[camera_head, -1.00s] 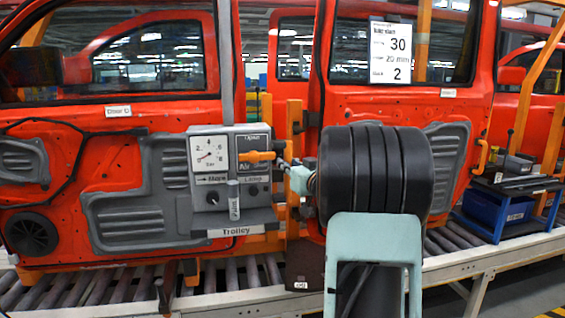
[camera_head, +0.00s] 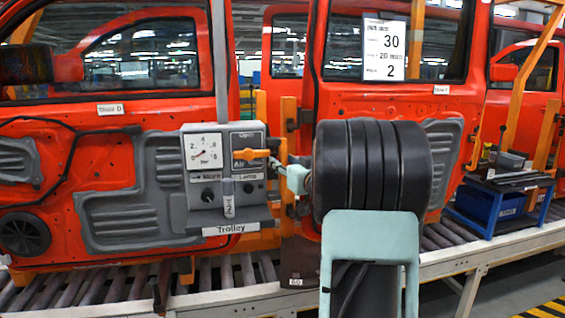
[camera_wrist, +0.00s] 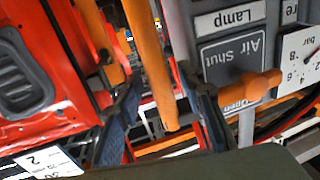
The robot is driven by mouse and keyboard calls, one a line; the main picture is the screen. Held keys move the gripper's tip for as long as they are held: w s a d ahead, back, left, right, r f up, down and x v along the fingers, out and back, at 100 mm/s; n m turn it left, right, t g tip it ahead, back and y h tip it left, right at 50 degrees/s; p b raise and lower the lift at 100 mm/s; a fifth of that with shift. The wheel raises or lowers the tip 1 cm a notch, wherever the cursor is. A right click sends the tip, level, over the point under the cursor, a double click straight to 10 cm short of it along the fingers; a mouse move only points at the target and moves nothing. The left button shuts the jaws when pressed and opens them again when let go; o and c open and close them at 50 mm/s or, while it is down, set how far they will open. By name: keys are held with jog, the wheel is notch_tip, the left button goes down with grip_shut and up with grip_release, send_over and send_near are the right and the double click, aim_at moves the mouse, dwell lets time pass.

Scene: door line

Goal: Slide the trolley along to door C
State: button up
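The trolley (camera_head: 185,213) is a grey box with a "Trolley" label, a pressure gauge, two knobs, a grey upright grip and an orange valve lever (camera_head: 250,154). It is in front of the left red door, labelled "Door D" (camera_head: 110,109). The red door to its right bears a small label (camera_head: 441,90), too blurred to read surely. My gripper (camera_head: 284,168) is just right of the trolley's panel, near the lever's right end. In the wrist view my gripper (camera_wrist: 160,128) has its fingers apart, with an orange bar showing between them; contact cannot be told. The lever (camera_wrist: 250,90) is outside the fingers.
A roller conveyor (camera_head: 225,285) runs below the doors. A blue cart (camera_head: 492,208) with grey parts stands at the right. A white card (camera_head: 384,48) hangs on the right door's window. Orange posts (camera_head: 290,125) stand between the doors. Open floor shows at the lower right.

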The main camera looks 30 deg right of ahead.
jog(key=s+a, duration=0.1)
jog(key=s, duration=1)
jog(key=shift+a, duration=0.15)
jog(key=shift+w, duration=0.1)
